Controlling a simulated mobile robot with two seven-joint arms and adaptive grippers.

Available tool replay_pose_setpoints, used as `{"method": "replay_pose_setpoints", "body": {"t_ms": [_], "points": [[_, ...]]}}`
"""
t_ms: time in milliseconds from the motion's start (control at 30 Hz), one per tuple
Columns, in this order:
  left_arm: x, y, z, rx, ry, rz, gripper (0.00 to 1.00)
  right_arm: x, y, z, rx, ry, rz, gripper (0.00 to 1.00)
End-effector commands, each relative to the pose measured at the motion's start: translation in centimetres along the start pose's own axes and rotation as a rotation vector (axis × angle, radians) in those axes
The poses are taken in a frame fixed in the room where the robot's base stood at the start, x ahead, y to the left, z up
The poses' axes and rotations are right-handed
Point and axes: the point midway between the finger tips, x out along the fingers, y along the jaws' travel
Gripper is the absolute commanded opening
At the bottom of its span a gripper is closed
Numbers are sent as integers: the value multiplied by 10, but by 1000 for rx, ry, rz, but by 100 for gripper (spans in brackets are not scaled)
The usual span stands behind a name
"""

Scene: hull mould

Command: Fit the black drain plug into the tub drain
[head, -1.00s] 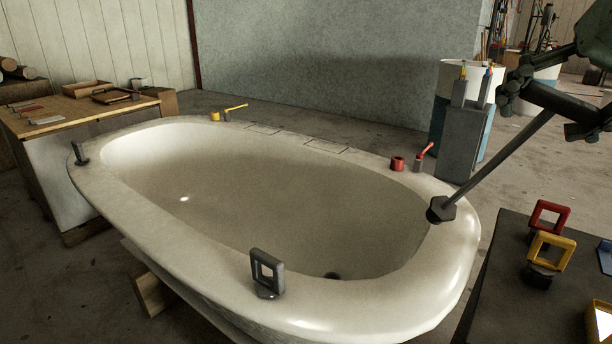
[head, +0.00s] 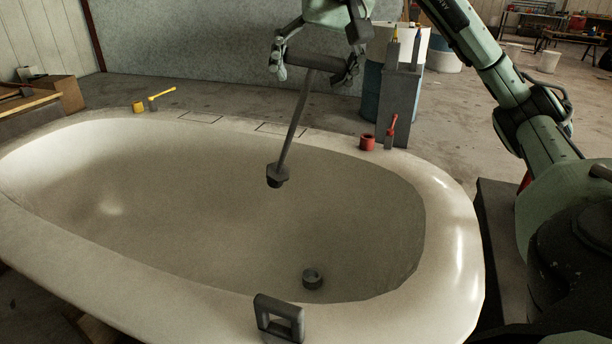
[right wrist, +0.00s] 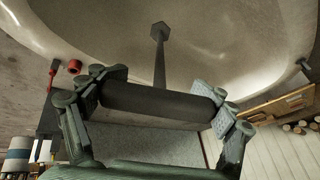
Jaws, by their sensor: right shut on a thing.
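The black drain plug (head: 277,176) is a dark hexagonal head at the lower end of a long rod with a crossbar handle (head: 318,66). My right gripper (head: 316,62) is shut on the handle, which lies across between its fingers in the right wrist view (right wrist: 160,102). The plug hangs over the tub (head: 452,215), rod slightly tilted, its head up and left of the drain in the head view. The tub drain (head: 313,278) is a dark round ring with an opening in the tub floor, near the front rim. My left gripper is out of view.
A grey square-loop fitting (head: 279,318) stands on the front rim. A grey stand (head: 399,100) and drum are behind.

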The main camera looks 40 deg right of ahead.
Motion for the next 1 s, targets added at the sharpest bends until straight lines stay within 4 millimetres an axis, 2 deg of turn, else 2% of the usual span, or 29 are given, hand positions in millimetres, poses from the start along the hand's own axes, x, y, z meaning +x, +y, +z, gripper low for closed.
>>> {"method": "replay_pose_setpoints", "body": {"t_ms": [167,267,400,600,700,800,1000], "points": [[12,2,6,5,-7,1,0,63,5,-20,87,-68,88,52],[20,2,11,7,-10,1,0,107,13,-28,153,-113,145,52],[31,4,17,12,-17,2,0,172,32,-31,251,-178,219,52],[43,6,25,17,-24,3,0,249,67,-25,367,-260,293,52],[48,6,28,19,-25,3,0,275,82,-21,405,-290,314,52],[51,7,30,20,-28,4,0,292,94,-17,428,-311,327,52],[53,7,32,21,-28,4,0,305,102,-14,445,-327,334,52]]}}
